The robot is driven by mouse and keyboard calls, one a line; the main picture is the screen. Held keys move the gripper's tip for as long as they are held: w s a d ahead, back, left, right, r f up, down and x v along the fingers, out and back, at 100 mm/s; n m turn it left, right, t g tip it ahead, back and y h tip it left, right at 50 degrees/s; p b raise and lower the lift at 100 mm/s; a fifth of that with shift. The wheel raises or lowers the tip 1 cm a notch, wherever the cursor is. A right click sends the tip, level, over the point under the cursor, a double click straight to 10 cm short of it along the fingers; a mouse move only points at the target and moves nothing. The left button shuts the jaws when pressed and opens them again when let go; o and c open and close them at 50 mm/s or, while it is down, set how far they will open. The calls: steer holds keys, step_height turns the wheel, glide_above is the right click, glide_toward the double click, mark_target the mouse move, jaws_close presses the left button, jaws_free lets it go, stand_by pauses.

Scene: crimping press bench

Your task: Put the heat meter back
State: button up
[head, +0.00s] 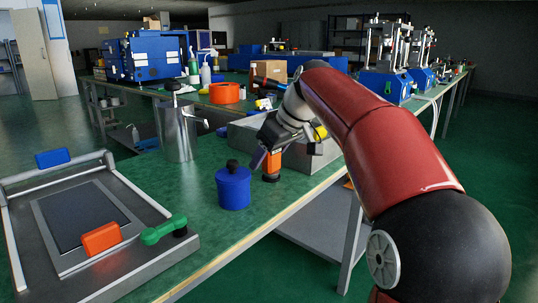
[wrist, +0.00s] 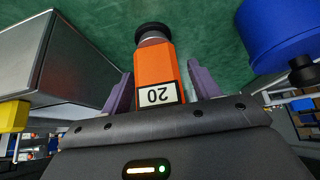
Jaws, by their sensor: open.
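An orange block-shaped item (head: 271,166) with a dark round end stands on the green bench; I cannot tell for certain that it is the heat meter. In the wrist view the orange item (wrist: 155,68) shows a white label reading 20 and its black end (wrist: 153,31) on the green surface. My gripper (head: 267,156) is low over the bench at this item. In the wrist view the purple fingers of my gripper (wrist: 161,84) are apart, one on each side of the orange body, with visible gaps.
A blue lidded pot (head: 233,190) stands close by, front left of my gripper. A grey metal box (head: 242,132) is just behind. A steel canister (head: 176,135) and a framed plate with handles (head: 90,215) are left. Some green bench (head: 200,222) is clear.

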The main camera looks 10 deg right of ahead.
steer(key=shift+s+d+r, duration=0.1)
steer(key=shift+d+r, duration=0.05)
steer(key=shift+r, duration=0.35)
steer(key=p+v, duration=0.2)
steer(key=v, duration=0.9)
steer(key=shift+s, duration=0.1)
steer(key=s+a+f+m+h, duration=0.1)
steer(key=s+f+m+h, duration=0.1)
steer(key=s+f, duration=1)
steer(key=s+a+f+m+h, duration=0.1)
steer(key=s+f+m, duration=0.4)
steer(key=s+f, duration=0.7)
step_height(320, 180, down, 2)
steer(key=shift+a+h, duration=0.4)
steer(key=shift+a, duration=0.2)
steer(key=shift+s, duration=0.15)
steer(key=shift+r+p, duration=0.3)
steer(key=shift+p, duration=0.15)
